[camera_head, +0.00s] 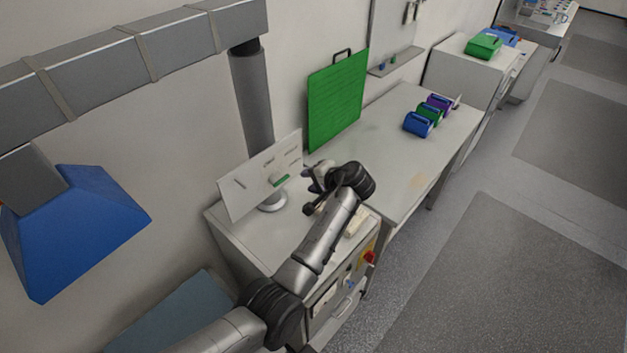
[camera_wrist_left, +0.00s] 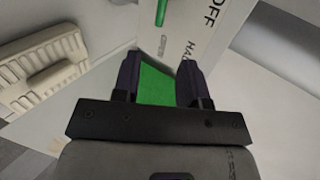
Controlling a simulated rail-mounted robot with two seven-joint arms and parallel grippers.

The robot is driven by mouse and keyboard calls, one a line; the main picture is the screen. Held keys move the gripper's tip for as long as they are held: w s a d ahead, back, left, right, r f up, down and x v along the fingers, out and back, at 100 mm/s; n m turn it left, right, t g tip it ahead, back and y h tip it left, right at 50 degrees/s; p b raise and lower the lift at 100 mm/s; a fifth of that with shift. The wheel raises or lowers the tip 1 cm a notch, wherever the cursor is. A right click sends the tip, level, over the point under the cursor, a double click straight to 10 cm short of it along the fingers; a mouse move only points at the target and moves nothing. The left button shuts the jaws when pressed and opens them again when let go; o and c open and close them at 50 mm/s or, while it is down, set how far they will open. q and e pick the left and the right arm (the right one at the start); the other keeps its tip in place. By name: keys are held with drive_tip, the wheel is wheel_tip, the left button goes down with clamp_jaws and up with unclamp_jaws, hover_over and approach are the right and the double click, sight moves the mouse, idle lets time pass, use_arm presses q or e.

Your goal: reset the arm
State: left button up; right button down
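My left gripper (camera_head: 312,194) is above the grey cabinet top, close to the right edge of a white sign board (camera_head: 248,186) on a round foot. In the left wrist view, my left gripper (camera_wrist_left: 160,75) has a flat green piece (camera_wrist_left: 157,86) filling the gap between its dark fingers, with both fingers against its sides. The sign board, with "OFF" lettering (camera_wrist_left: 214,14), is just beyond the fingers, and a green bar (camera_wrist_left: 161,12) shows on it. The green piece cannot be made out in the head view. My right gripper is not in view.
A ribbed beige block (camera_wrist_left: 45,70) lies beside the gripper. A green board (camera_head: 337,98) leans against the wall. A dark post (camera_head: 252,95) rises behind the sign. The floor right is clear.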

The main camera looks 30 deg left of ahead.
use_arm(q)
drive_tip(key=shift+s+d+r, duration=0.1)
drive_tip(key=shift+d+r, duration=0.15)
drive_tip(key=shift+d, duration=0.1)
idle(0.3)
